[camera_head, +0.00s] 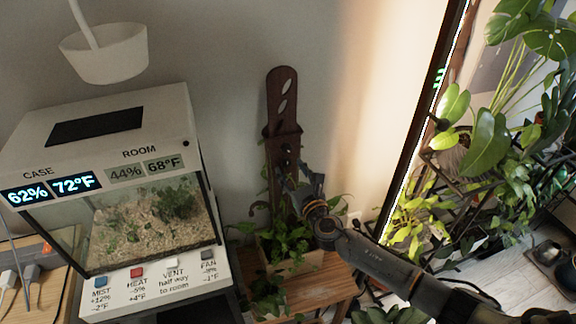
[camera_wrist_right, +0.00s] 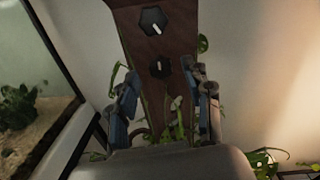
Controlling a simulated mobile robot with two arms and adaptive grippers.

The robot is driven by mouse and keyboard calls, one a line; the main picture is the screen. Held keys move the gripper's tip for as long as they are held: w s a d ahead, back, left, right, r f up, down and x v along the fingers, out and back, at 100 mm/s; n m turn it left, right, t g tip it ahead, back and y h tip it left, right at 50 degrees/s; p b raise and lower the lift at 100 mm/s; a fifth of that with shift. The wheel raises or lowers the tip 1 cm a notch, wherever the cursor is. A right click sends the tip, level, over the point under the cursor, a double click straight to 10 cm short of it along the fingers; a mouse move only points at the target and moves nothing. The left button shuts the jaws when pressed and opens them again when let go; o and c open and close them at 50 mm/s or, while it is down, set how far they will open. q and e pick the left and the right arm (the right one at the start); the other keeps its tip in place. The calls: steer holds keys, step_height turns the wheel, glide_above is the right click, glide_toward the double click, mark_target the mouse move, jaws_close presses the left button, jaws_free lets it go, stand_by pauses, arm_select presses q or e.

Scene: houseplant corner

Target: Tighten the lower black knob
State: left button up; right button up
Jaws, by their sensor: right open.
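A dark brown wooden plank (camera_head: 281,92) stands upright behind a potted plant and carries two black knobs. In the right wrist view, the upper black knob (camera_wrist_right: 154,21) is six-sided with a white mark. The lower black knob (camera_wrist_right: 160,67) is below it, smaller, also with a white mark tilted slightly from vertical. My right gripper (camera_head: 291,178) is in front of the plank, around or just below the lower knob's height. In the wrist view its two fingers (camera_wrist_right: 160,82) stand apart on either side of the plank's lower part, with no visible contact with the knob. My left gripper is not in view.
Plant shelves (camera_head: 470,165) fill the right.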

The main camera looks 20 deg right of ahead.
mark_target(286, 162)
steer(key=shift+w+a, duration=0.1)
steer(key=shift+w, duration=1.1)
jaws_close()
